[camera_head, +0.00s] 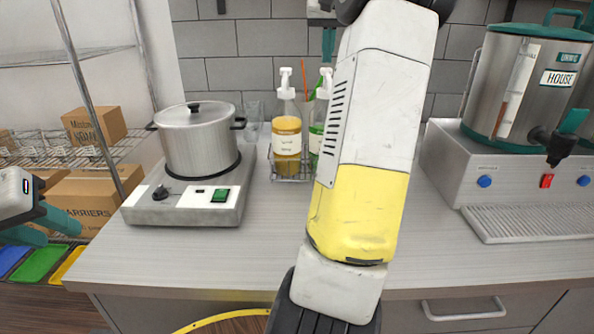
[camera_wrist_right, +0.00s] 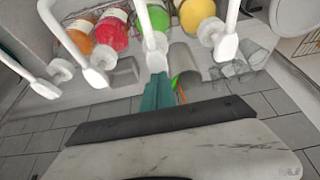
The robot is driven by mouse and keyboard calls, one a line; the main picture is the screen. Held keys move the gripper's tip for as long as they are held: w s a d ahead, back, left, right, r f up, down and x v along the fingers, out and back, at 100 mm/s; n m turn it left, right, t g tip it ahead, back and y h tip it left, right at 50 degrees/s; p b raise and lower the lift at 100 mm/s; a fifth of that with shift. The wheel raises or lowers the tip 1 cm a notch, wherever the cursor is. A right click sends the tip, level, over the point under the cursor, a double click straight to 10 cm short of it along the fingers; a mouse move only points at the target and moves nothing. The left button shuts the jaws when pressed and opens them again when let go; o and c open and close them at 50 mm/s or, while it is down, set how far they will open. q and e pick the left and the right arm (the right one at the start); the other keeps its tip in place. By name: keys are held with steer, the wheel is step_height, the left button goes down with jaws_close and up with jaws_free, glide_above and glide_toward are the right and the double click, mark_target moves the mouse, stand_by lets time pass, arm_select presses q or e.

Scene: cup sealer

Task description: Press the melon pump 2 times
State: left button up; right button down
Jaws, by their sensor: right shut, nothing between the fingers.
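Pump bottles stand in a wire rack on the counter. The green bottle (camera_head: 318,128), likely the melon one by its colour, is partly hidden behind my right arm; it also shows in the right wrist view (camera_wrist_right: 157,17). I cannot read its label. Its white pump head (camera_wrist_right: 155,60) lies right by the tips of my right gripper (camera_wrist_right: 157,78). That gripper is shut and empty, pointing down over the pump in the head view (camera_head: 328,45). I cannot tell whether they touch. My left gripper (camera_head: 42,228) is open and empty at the far left, away from the bottles.
A yellow bottle (camera_head: 287,140) stands beside the green one; red (camera_wrist_right: 112,30) and orange (camera_wrist_right: 80,40) bottles show in the wrist view. A pot (camera_head: 198,140) sits on a burner (camera_head: 180,208) at left. A steel dispenser (camera_head: 515,85) stands at right. The counter front is clear.

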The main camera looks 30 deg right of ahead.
steer(key=shift+r, duration=0.1)
steer(key=shift+r, duration=2.9)
steer(key=s+a+f+n+t+y, duration=0.1)
steer(key=s+a+f+n, duration=0.15)
steer(key=a, duration=0.75)
steer(key=s+a+f+n, duration=0.1)
steer(key=s+a+n, duration=0.15)
steer(key=a, duration=0.75)
steer(key=s+a+f+y, duration=0.1)
steer(key=s+a+f, duration=0.5)
steer(key=s+f, duration=0.3)
steer(key=s+a+f+n+t+y, duration=0.1)
steer(key=s+a+f+y, duration=0.1)
steer(key=s+a+f, duration=0.5)
step_height(320, 180, down, 2)
steer(key=shift+s+f, duration=0.15)
steer(key=shift+s, duration=1.05)
